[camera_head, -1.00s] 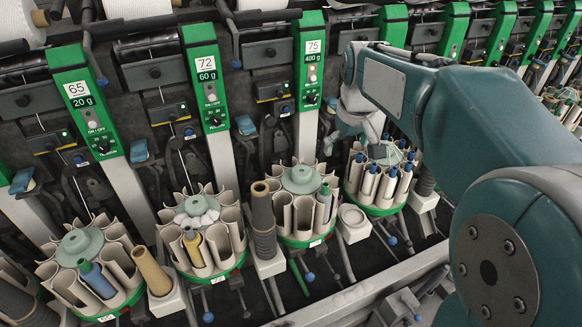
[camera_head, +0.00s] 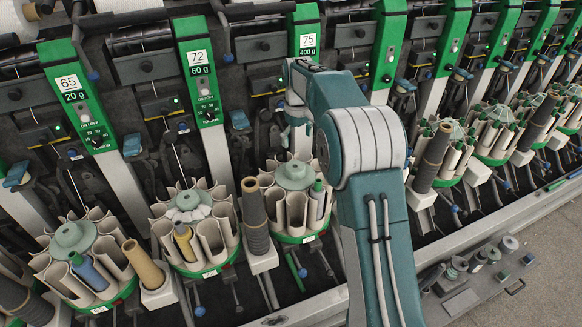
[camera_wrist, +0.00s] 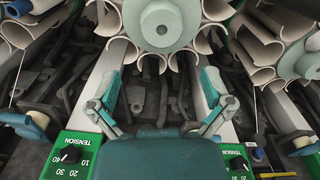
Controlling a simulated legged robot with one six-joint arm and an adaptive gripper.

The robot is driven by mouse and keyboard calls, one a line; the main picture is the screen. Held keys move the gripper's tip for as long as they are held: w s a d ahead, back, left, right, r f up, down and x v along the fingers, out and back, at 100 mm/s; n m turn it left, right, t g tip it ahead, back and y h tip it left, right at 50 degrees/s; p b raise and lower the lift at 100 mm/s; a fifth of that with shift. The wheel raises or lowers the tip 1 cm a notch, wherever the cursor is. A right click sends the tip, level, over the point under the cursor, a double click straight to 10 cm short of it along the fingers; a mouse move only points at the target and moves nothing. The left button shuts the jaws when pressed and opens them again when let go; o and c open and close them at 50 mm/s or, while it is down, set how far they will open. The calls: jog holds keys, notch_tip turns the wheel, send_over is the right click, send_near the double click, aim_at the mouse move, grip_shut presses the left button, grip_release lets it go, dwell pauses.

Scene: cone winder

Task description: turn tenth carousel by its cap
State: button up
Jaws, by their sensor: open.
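Several carousels, each a ring of cream pots around a pale green cap, stand in a row. I cannot tell by any mark which is the tenth. The carousel below the 75 sign shows its cap (camera_head: 295,175) in the head view, with a green-tipped tube in one pot. My gripper (camera_wrist: 162,97) is open and empty in the wrist view, its two fingers wide apart. A round cap (camera_wrist: 162,20) with a central hole lies ahead of them, apart from both fingers.
Another carousel cap (camera_wrist: 303,62) is at the right of the wrist view. A dark cone (camera_head: 255,216) stands left of the 75 carousel. Green tension panels (camera_wrist: 68,156) flank the gripper. A grey rail (camera_head: 300,312) runs along the front.

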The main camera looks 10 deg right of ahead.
aim_at(296, 167)
jog(key=shift+w+a+f, duration=0.1)
jog(key=shift+f, duration=0.4)
notch_tip(296, 167, down, 10)
jog(key=c, duration=1.1)
